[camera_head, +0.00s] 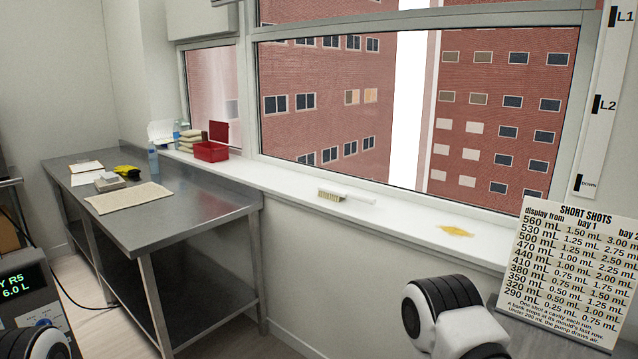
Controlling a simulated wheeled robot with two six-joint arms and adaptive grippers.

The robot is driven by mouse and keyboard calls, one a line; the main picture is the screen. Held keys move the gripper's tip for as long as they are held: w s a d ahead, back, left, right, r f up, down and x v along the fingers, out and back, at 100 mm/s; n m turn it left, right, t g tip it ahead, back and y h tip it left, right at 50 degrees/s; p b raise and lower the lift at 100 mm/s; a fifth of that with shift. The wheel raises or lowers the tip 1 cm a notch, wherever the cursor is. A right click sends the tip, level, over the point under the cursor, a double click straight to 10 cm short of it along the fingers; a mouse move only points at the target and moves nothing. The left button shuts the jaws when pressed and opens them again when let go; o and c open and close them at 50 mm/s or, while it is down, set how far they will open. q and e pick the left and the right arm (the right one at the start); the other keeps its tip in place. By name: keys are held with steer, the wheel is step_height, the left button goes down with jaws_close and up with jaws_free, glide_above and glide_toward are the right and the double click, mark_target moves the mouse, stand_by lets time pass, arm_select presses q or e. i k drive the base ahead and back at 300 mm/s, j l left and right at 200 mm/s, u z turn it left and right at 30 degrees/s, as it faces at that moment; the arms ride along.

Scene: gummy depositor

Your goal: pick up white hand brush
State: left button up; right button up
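The white hand brush (347,196) lies on the window sill near the middle of the head view. Its bristles are tan and at its left end, and its white handle points right. Nothing touches it except the sill. Part of my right arm shows at the lower right, below the sill and apart from the brush, but its gripper is out of view. A small piece of my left arm shows at the bottom left corner, and its gripper is not visible either.
The window sill (400,212) has a yellow stain (456,231) right of the brush and a red box (211,151) at left. A steel table (190,205) stands at left. A sign (565,275) is at right, a display device (35,295) at lower left.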

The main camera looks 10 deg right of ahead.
mark_target(332, 193)
steer(key=i+z, duration=0.25)
steer(key=i, duration=0.25)
steer(key=i+j+z, duration=0.2)
steer(key=i, duration=0.3)
steer(key=i+z, duration=0.25)
steer(key=i, duration=0.2)
steer(key=i+j+z, duration=0.25)
steer(key=i, duration=0.2)
steer(key=i+j, duration=0.05)
